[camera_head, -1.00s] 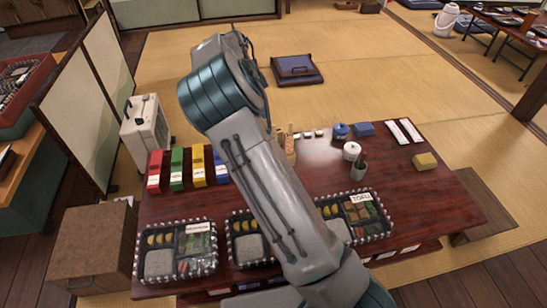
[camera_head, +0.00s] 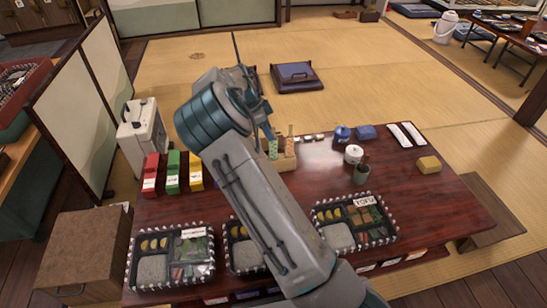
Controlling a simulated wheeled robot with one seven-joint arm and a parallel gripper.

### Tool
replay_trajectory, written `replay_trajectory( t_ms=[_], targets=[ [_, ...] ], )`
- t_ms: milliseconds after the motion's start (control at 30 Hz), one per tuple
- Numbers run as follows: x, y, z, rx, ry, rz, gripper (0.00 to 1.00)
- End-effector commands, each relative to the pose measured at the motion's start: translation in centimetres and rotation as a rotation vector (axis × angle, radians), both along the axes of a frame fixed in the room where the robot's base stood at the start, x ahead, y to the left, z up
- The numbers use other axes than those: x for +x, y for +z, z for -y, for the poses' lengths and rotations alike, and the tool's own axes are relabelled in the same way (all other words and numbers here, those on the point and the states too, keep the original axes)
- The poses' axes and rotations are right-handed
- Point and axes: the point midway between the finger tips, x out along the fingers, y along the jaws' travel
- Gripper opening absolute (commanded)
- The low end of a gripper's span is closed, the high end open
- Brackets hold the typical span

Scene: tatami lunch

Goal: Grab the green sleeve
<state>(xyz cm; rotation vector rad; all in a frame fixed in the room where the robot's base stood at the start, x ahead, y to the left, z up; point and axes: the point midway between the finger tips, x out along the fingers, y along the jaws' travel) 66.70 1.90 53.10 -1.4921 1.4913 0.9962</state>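The green sleeve (camera_head: 172,174) stands on the back left of the dark red table, between the red sleeve (camera_head: 150,176) and the yellow sleeve (camera_head: 196,172). It is fully in sight, upright, with a white label low on its front. My arm crosses the table from the bottom, with its elbow right of the sleeves. My gripper (camera_head: 267,128) is small and partly hidden behind my own wrist. It shows to the right of the green sleeve, apart from it, near the condiment holder. Its finger gap cannot be made out.
Lunch boxes (camera_head: 133,276) line the table's front edge; my arm covers part of the middle one. A wooden condiment holder (camera_head: 284,163), a white pot (camera_head: 353,153) and a yellow block (camera_head: 428,165) stand farther right. A white heater-like box (camera_head: 140,140) and a screen (camera_head: 83,105) stand left.

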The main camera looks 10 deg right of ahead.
Motion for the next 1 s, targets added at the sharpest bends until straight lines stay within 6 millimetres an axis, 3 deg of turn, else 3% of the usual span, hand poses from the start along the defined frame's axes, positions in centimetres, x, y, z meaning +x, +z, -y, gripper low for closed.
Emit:
replay_trajectory(
  t_ms=[233, 500, 533, 667, 1000],
  targets=[
    [-0.4, -3.7, 1.1, -0.002, -0.001, -0.002, 0.40],
    [-0.3, -3.9, 1.3, -0.001, 0.000, -0.001, 0.40],
    [-0.3, -3.9, 1.3, -0.001, 0.000, -0.001, 0.37],
    [-0.3, -3.9, 1.3, -0.001, 0.001, -0.001, 0.01],
    [-0.3, -3.9, 1.3, -0.001, 0.000, -0.001, 0.00]
  ],
)
